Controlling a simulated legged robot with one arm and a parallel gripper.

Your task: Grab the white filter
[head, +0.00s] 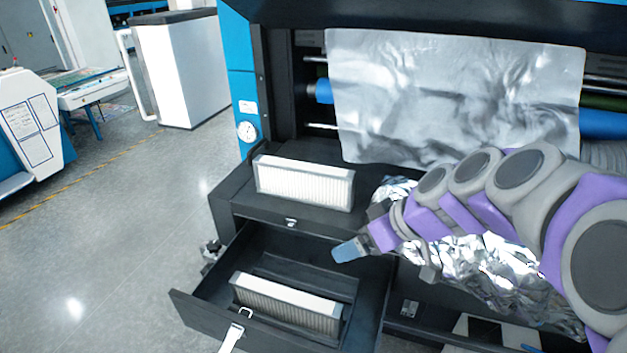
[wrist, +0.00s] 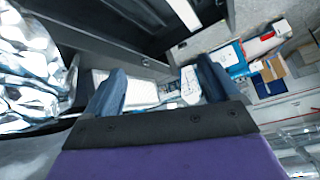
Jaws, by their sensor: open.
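One white pleated filter (head: 304,184) stands on the black ledge of the machine. A second white pleated filter (head: 287,303) lies in the open black drawer (head: 205,312) below it. My gripper (head: 348,252) is apart from both, to the right of and above the drawer filter and lower right of the ledge filter. In the wrist view my gripper (wrist: 160,88) has its two blue fingers spread, with nothing held between them. A white ribbed surface (wrist: 140,92), which looks like the ledge filter, shows beyond the fingers, partly hidden by them.
A silver foil sheet (head: 455,95) hangs at the machine's front. Crumpled foil (head: 490,275) lies behind and below my arm. Open grey floor (head: 120,220) lies left, with a white cabinet (head: 180,70) farther back.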

